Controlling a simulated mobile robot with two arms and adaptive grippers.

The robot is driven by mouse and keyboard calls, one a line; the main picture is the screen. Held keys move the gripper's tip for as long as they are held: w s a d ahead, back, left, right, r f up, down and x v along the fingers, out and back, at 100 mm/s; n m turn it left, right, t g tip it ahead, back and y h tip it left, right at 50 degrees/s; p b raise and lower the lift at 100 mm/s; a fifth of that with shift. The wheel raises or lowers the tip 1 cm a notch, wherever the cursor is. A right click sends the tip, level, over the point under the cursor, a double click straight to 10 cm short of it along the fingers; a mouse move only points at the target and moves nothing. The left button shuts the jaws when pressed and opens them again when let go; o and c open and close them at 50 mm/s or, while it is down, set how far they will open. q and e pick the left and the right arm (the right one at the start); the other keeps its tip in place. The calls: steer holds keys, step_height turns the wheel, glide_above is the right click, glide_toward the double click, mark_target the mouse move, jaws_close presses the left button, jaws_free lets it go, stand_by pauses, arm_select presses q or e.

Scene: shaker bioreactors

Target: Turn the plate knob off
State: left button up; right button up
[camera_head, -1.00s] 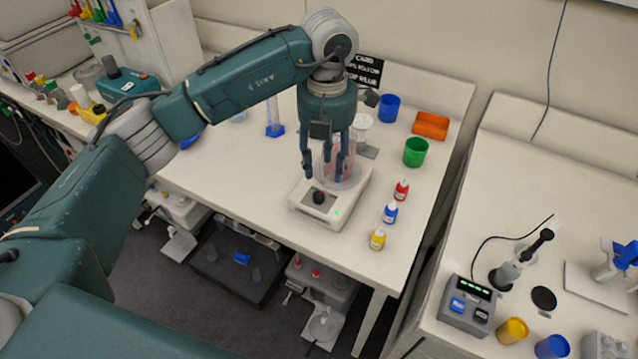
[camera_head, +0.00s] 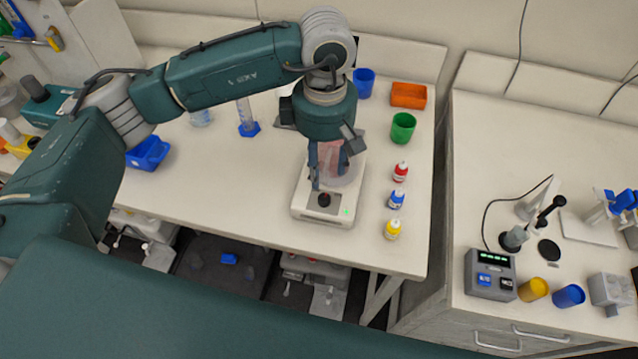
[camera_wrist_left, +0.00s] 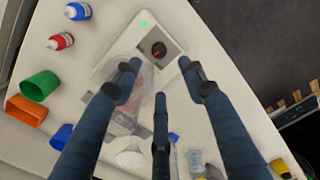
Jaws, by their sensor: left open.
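The white hot plate (camera_head: 305,215) stands on the bench, with a black round knob (camera_head: 324,200) on its front panel and a small green light beside the knob. In the left wrist view the knob (camera_wrist_left: 158,50) shows a red mark. A clear glass vessel with pinkish contents (camera_head: 345,172) stands on the plate, partly hidden by my fingers. My left gripper (camera_head: 330,184) is open and points down over the plate, behind the knob and in front of the vessel. In the left wrist view its fingers (camera_wrist_left: 160,80) are spread, apart from the knob. My right gripper is not in view.
Red (camera_head: 400,172), blue (camera_head: 396,199) and yellow (camera_head: 392,230) bottles stand right of the plate. A green cup (camera_head: 403,128), a blue cup (camera_head: 364,83) and an orange bin (camera_head: 408,95) are behind. The bench front left of the plate is clear.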

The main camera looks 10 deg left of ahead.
arm_select(q)
steer(key=p, duration=0.3)
glide_above(324, 198)
step_height(324, 198, down, 5)
steer(key=shift+d+r, duration=0.15)
steer(key=shift+r, duration=0.05)
step_height(324, 198, down, 5)
steer(key=shift+f+p, duration=0.1)
steer(key=shift+p, duration=0.6)
steer(key=shift+f, duration=0.4)
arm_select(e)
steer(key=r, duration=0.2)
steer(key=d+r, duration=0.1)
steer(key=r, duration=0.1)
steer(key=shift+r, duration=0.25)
arm_select(q)
steer(key=shift+c, duration=0.5)
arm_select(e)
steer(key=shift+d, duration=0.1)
arm_select(q)
steer(key=c, duration=0.9)
jaws_close()
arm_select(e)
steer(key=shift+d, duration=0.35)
